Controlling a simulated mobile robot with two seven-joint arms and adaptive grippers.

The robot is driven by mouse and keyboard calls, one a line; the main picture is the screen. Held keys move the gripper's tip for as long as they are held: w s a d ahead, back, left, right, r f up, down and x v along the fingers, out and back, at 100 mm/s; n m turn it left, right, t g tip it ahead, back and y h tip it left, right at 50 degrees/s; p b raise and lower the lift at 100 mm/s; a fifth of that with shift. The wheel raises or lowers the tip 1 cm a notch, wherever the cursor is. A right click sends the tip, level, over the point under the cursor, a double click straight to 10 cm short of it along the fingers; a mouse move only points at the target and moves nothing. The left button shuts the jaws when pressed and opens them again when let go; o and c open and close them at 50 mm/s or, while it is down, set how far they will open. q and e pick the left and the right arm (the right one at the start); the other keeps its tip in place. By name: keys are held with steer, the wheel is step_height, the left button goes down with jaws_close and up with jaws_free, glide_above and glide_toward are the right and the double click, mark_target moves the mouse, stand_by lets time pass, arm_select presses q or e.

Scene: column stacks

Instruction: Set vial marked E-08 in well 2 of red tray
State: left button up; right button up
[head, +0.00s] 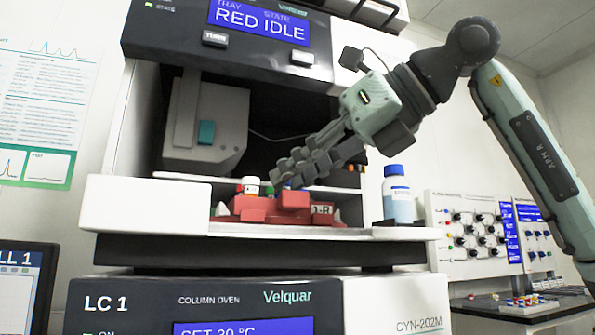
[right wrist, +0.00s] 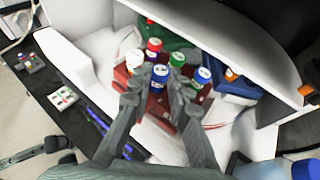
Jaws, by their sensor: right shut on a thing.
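The red tray (head: 258,214) sits on the instrument's open shelf, and its red body (right wrist: 122,76) shows in the right wrist view. Several vials with white, red and blue caps stand in or at it. My right gripper (head: 282,176) reaches down to the tray from the right. In the right wrist view its fingers (right wrist: 160,84) are closed around a blue-capped vial (right wrist: 160,71), at the tray among the other vials. I cannot read its marking or tell whether its base is seated in a well. No E-08 marking or well number is legible. My left gripper is not in view.
A blue tray (right wrist: 246,88) with an orange-capped vial (right wrist: 232,73) and a green tray (right wrist: 183,54) stand close by. A blue-capped bottle (head: 398,197) stands at the shelf's right end. The instrument housing (head: 225,45) overhangs the shelf; its white front edge (head: 145,203) borders it.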

steer(key=o, duration=0.9)
steer(key=shift+d, duration=0.1)
steer(key=v, duration=1.2)
steer(key=shift+r, duration=0.1)
